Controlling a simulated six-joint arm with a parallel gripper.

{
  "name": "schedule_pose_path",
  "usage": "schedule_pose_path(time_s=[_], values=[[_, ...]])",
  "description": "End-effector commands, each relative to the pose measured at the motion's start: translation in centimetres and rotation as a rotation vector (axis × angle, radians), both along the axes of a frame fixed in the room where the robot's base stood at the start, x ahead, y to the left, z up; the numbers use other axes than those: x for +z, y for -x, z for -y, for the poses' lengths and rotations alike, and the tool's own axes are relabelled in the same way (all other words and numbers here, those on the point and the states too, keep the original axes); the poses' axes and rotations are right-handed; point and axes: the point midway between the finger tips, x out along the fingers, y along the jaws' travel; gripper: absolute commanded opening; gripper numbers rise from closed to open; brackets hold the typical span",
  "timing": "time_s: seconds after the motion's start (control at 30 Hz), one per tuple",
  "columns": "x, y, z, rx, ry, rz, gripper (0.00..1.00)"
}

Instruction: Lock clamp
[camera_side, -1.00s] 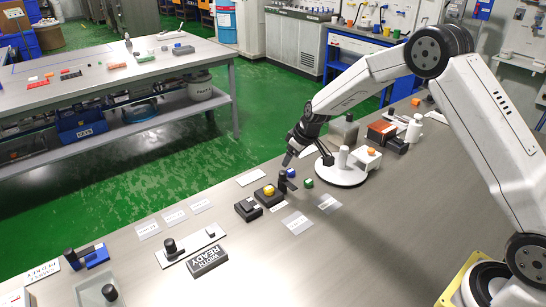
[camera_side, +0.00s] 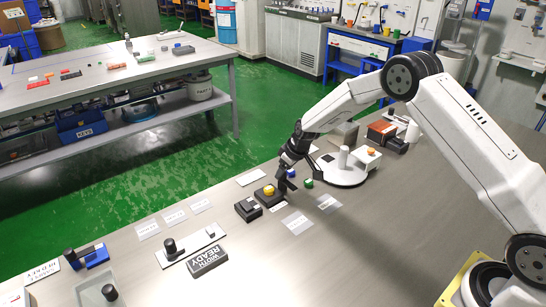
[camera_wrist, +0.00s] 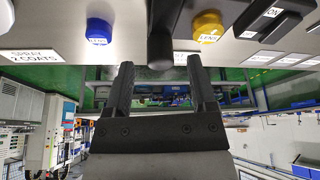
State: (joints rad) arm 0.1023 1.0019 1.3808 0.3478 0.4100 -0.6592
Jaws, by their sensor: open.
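No readable label marks the clamp, so I cannot tell for certain which part it is. A dark upright handle (camera_wrist: 160,42) stands between a blue knob (camera_wrist: 98,30) and a yellow knob (camera_wrist: 207,27) in the wrist view. My gripper (camera_wrist: 161,72) is open, its two black fingers apart. The handle's end shows between the fingertips, with visible gaps on both sides; I cannot judge the depth. In the side view my gripper (camera_side: 286,180) is low over the bench beside the yellow knob (camera_side: 269,190) and hides most of the handle.
A black switch box (camera_side: 248,208) sits left of the yellow knob. A green knob (camera_side: 308,183) and a white round stand (camera_side: 343,168) are close on the right. A sliding-knob plate (camera_side: 190,246) and a dark "READY" block (camera_side: 208,261) lie front left.

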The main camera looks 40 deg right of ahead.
Motion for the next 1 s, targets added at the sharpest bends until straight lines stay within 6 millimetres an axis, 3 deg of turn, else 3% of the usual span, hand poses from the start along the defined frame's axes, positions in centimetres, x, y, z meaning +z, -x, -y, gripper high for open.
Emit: schedule_pose_path(time_s=[0.2,0.53,0.57,0.77,1.0], values=[[-1.08,-0.4,-0.14,0.0,0.0,0.0,0.72],[-1.22,-0.45,-0.16,0.0,0.0,0.0,0.72],[-1.22,-0.45,-0.16,0.0,0.0,0.0,0.66],[-1.2,-0.44,-0.15,0.0,0.0,0.0,0.02],[-1.19,-0.44,-0.14,-0.002,0.0,0.0,0.0]])
